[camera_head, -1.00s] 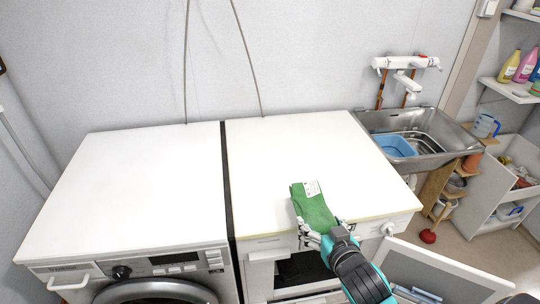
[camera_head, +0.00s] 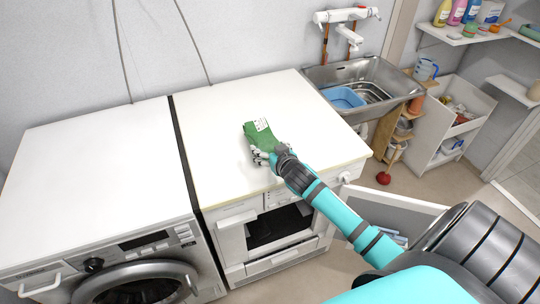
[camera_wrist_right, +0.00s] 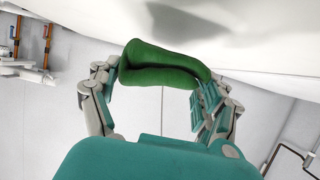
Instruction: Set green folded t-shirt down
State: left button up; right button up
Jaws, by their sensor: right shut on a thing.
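I cannot tell whether the t-shirt touches the top. My left gripper is in neither view.
A washing machine (camera_head: 90,170) with a bare white top stands to the left. A steel sink (camera_head: 385,85) with a blue basin (camera_head: 343,97) is behind at the right. The right-hand machine's door (camera_head: 385,212) hangs open. The white top around the t-shirt is clear.

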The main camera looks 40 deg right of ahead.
jog(key=shift+f, duration=1.65)
jog(key=shift+f, duration=0.1)
jog(key=o, duration=1.6)
jog(key=shift+s, duration=0.1)
